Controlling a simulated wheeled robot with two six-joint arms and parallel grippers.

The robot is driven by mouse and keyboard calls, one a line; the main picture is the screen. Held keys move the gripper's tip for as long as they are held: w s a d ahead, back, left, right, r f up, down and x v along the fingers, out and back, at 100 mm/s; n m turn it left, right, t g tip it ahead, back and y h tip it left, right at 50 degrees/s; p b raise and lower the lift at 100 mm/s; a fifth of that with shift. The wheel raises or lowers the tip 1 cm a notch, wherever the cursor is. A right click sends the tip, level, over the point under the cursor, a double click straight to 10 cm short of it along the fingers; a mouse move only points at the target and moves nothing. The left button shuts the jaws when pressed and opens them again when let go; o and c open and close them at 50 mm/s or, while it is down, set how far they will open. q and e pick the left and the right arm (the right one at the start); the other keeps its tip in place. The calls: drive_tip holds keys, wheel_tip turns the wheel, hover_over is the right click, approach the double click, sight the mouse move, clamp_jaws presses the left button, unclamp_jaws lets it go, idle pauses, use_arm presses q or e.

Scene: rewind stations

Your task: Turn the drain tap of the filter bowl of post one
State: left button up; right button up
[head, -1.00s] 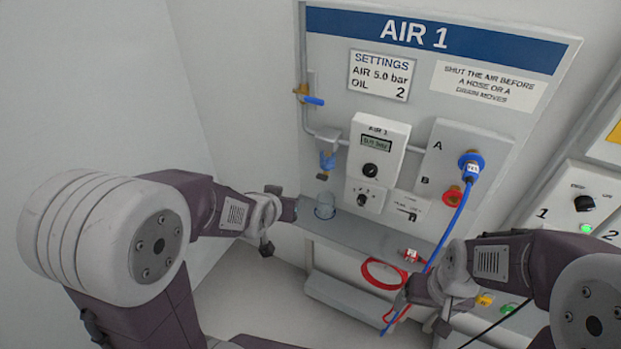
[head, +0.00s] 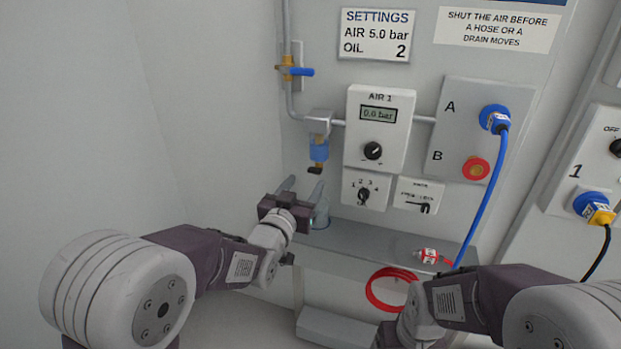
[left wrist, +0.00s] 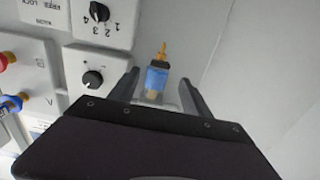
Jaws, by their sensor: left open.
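The filter bowl (head: 319,150) of post one is blue and hangs under a grey pipe fitting on the AIR 1 panel. Contact cannot be told. My right arm shows at lower right; its jaws are out of view.
A clear cup (head: 321,215) stands on the grey shelf (head: 375,242) below the bowl, partly behind my left gripper. A blue-handled valve (head: 298,71) is above left. The regulator box (head: 379,130) is close on the right. A blue hose (head: 482,200) hangs farther right.

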sight(314, 172)
use_arm(q)
drive_tip(key=x, duration=0.6)
clamp_jaws()
